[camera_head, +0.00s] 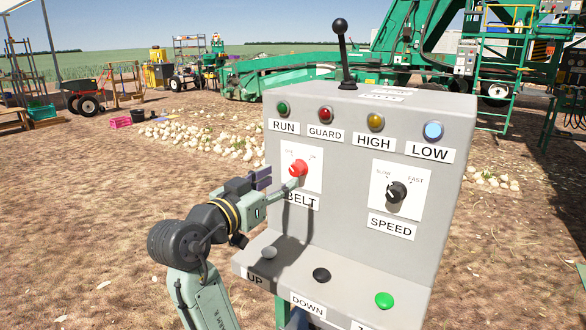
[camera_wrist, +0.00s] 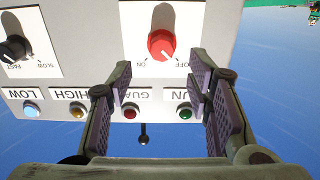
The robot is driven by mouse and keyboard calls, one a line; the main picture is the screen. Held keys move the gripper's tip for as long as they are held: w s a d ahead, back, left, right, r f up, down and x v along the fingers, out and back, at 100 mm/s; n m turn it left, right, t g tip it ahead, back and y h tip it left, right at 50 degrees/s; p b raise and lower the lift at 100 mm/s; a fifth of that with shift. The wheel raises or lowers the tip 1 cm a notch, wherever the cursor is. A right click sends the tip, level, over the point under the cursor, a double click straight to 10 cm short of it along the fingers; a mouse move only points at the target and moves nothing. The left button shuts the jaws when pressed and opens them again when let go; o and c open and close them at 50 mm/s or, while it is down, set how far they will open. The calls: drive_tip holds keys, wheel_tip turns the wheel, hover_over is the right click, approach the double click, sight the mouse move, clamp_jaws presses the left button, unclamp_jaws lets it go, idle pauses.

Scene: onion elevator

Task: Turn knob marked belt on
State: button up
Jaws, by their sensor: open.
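The red belt knob (camera_head: 298,168) sits on a white plate above the BELT label (camera_head: 301,201), on the front of the grey control box. The wrist view is upside down and shows the red knob (camera_wrist: 161,45) between the OFF and ON marks. In the wrist view my open gripper (camera_wrist: 160,72) has one finger on each side, with the knob between and just beyond the tips. I see no clear contact.
The black speed knob (camera_head: 396,193) is to the right. RUN, GUARD, HIGH and LOW lamps line the top, below a black lever (camera_head: 342,50).

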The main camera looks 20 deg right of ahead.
sight(294, 170)
drive_tip(key=p+x, duration=0.1)
drive_tip(key=x, duration=0.6)
drive_tip(key=shift+w, duration=0.15)
drive_tip(key=shift+c, duration=0.5)
clamp_jaws()
